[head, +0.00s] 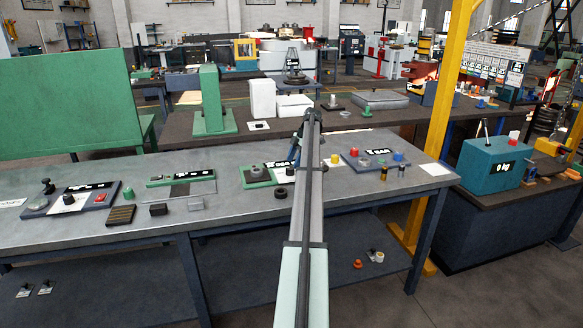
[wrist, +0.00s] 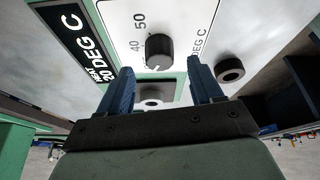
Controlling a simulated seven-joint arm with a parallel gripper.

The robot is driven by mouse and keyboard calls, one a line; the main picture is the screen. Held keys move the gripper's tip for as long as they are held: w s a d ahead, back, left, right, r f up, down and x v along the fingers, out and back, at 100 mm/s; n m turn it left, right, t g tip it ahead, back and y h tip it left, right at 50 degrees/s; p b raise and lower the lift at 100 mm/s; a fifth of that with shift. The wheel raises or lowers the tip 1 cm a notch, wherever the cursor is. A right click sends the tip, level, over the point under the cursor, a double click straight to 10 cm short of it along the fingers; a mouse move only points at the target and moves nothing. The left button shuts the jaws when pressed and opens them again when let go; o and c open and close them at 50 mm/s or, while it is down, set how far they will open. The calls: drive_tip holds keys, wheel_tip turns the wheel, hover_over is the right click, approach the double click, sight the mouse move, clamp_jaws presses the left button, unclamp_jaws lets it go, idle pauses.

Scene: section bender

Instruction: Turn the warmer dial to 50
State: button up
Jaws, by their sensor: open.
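The warmer dial (wrist: 160,50) is a black knob on a white plate in the wrist view. Printed numbers 40 and 50 stand to its left, and I cannot tell surely where its pointer aims. A black display (wrist: 82,42) beside it reads 20 DEG C. My gripper (wrist: 162,86) is open and empty. Its two blue fingers point toward the plate, one to each side of the dial's line, apart from the dial. In the head view the green warmer (head: 257,176) sits on the grey bench, partly hidden behind my arm.
A loose black ring (wrist: 230,70) lies right of the warmer; it also shows in the head view (head: 280,193). A blue panel with coloured parts (head: 375,159) stands to the right. A green slotted device (head: 181,180) stands to the left. The bench (head: 240,215) is bare in front.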

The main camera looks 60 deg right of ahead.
sight(291, 168)
drive_tip(key=shift+x, duration=1.75)
drive_tip(key=c, duration=1)
